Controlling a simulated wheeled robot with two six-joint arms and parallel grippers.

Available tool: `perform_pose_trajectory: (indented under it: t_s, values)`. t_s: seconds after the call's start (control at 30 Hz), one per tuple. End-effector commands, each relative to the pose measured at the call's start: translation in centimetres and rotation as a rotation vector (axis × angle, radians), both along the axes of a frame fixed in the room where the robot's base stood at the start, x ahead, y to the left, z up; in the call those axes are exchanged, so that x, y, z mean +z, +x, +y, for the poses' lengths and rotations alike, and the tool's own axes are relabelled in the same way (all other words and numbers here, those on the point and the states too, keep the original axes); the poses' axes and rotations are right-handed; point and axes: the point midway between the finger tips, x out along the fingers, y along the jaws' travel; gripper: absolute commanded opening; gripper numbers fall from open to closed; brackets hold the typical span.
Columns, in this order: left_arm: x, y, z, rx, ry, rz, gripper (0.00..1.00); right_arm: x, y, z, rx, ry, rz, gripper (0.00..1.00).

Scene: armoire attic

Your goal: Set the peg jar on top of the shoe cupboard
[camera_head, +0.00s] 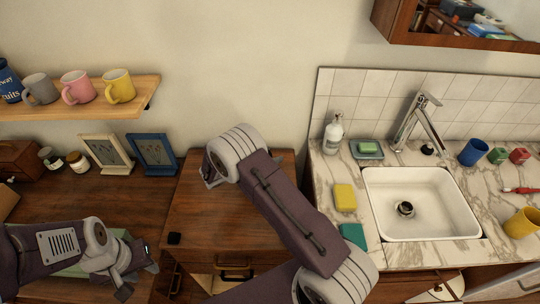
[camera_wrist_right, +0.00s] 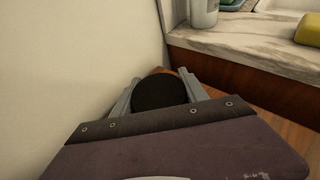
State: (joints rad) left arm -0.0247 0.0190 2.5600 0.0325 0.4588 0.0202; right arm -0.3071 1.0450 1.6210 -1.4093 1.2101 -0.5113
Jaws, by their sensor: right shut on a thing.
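The shoe cupboard, as I take it, is the low wooden cabinet (camera_head: 215,222) between the desk and the sink counter. My right gripper (camera_head: 208,178) reaches down over its back left part, largely hidden by its own wrist in the head view. In the right wrist view, the right gripper (camera_wrist_right: 163,95) is shut on a round thing with a dark top, which I take to be the peg jar (camera_wrist_right: 160,92). Whether it touches the cupboard top cannot be told. My left gripper (camera_head: 138,278) is empty over the desk at lower left, its fingers apart.
A small black block (camera_head: 174,238) lies at the cupboard top's left edge. Two picture frames (camera_head: 153,153) and small jars (camera_head: 78,162) stand on the desk. A wall shelf (camera_head: 90,110) holds mugs. The marble counter (camera_head: 340,195) with sink borders the right.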

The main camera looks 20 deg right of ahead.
Motion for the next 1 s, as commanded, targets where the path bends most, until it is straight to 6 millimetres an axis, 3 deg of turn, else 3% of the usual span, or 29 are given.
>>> perform_pose_trajectory:
  t_s: [0.27, 0.3, 0.33, 0.7, 1.0]
  values:
    - [-0.4, 0.0, 0.0, 0.0, 0.0, 0.0, 0.36, -0.4, 0.0, 0.0, 0.0, 0.0, -0.001, 0.0]
    - [-0.2, 0.0, 0.0, 0.0, 0.0, 0.0, 0.36, -0.3, 0.0, 0.0, 0.0, 0.0, -0.001, 0.62]
    - [-0.2, 0.0, 0.0, 0.0, 0.0, 0.0, 0.36, -0.2, 0.0, 0.0, 0.0, 0.0, -0.001, 0.7]
    - [0.3, 0.0, 0.0, 0.0, 0.0, 0.0, 0.36, 0.4, 0.0, 0.1, 0.001, 0.0, -0.001, 0.73]
    - [-0.4, 0.0, 0.0, 0.0, 0.0, 0.0, 0.36, 2.8, -2.1, 6.4, 0.005, 0.002, -0.004, 0.73]
